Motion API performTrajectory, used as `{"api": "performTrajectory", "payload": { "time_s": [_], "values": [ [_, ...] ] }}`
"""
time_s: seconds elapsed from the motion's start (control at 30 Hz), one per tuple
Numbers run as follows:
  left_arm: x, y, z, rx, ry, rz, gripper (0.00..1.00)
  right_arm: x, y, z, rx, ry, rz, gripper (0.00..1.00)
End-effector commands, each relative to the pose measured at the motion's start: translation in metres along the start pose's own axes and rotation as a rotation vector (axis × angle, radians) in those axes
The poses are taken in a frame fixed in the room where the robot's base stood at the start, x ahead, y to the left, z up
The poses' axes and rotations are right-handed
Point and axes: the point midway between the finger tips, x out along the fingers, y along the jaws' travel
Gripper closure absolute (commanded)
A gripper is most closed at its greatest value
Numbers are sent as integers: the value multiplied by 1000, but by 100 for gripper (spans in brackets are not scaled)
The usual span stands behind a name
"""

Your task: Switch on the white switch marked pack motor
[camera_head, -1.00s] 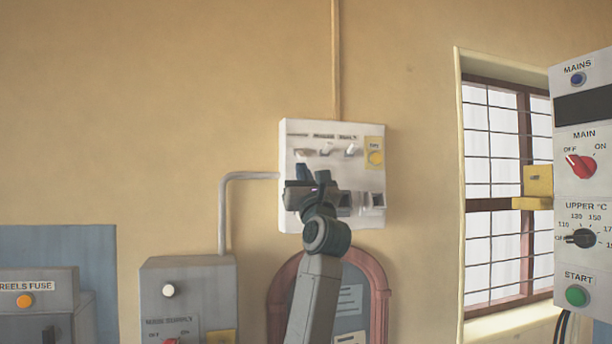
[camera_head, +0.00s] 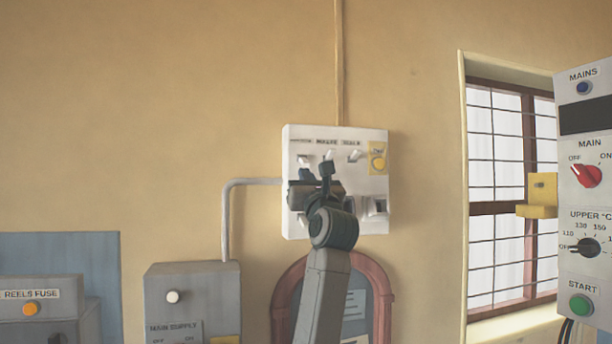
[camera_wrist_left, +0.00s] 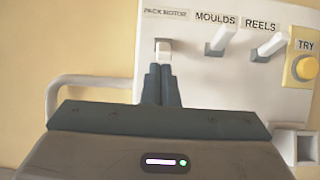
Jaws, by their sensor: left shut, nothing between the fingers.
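The white switch marked pack motor (camera_wrist_left: 163,48) is the leftmost of three on a white wall panel (camera_head: 297,222). In the left wrist view it looks short, seen nearly end-on, just beyond my fingertips. In the head view the same switch (camera_head: 304,160) shows at the panel's upper left. My left gripper (camera_head: 327,167) is shut and empty in front of the panel. In the left wrist view its closed fingers (camera_wrist_left: 158,70) point at the lower end of the pack motor switch; I cannot tell if they touch it.
Switches marked moulds (camera_wrist_left: 221,38) and reels (camera_wrist_left: 270,42) stand to the right, with a yellow try button (camera_wrist_left: 305,68) beyond. A grey main supply box (camera_head: 190,285) is lower left. A control cabinet (camera_head: 585,190) stands at the right edge.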

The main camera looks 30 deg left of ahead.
Motion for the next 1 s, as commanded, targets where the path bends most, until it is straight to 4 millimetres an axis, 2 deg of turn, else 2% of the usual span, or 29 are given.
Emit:
{"api": "performTrajectory", "payload": {
  "time_s": [0.33, 1.0],
  "values": [
    [0, 0, 5, 0, 105, -1, 100, -11, 1, -1, 0, 1, 0, 64],
    [-2, 0, 17, 0, 102, 0, 100, -23, 1, -3, 0, 1, -1, 64]
  ]
}}
